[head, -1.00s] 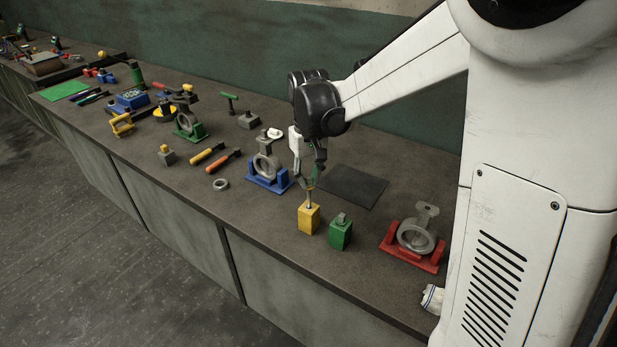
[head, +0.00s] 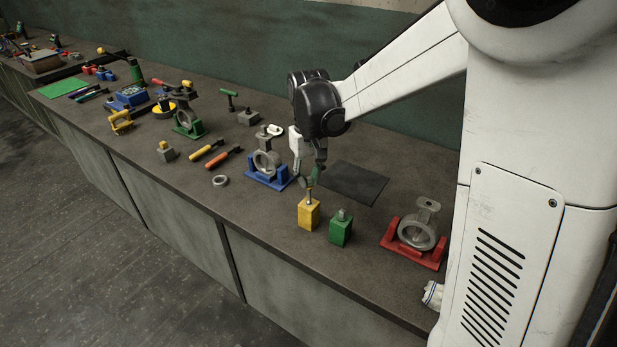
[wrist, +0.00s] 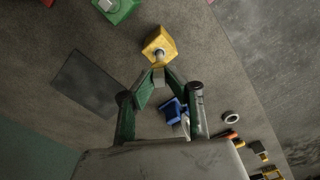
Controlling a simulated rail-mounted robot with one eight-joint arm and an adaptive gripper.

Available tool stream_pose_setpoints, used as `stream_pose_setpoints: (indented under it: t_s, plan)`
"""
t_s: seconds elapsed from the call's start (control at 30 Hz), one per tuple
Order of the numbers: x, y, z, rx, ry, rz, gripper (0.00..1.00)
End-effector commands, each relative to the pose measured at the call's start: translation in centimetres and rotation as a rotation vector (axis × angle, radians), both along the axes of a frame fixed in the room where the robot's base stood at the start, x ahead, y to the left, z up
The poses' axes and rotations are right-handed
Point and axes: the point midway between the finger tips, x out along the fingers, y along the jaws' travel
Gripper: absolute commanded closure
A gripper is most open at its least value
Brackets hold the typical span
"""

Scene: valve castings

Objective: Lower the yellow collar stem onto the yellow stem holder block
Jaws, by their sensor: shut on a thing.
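The yellow stem holder block (head: 308,216) stands upright near the front of the bench, left of a green block. It also shows at the top middle of the wrist view (wrist: 154,44). My gripper (head: 311,184) is directly above it, pointing down, with its fingertips (wrist: 159,77) shut on a slim grey stem (head: 310,196). The stem (wrist: 160,55) is roughly upright and its lower end meets the block's top in the picture. I cannot tell whether it touches or sits in the block. Its yellow collar cannot be made out; the fingers cover the stem's upper part.
The green block (head: 341,229) stands close on the right. A blue cradle (head: 268,181) with a grey casting is to the left, a red cradle (head: 414,256) with another casting to the right. A dark flat mat (head: 353,184) lies behind. A grey ring (head: 220,181) lies further left.

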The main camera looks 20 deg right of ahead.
Motion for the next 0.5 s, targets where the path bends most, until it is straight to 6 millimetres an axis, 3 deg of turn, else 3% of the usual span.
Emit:
stream_pose_setpoints:
  t_s: [0.5]
  plan:
    - [0.0, 0.0, -1.6, 0.0, 0.0, 0.0, 1.0]
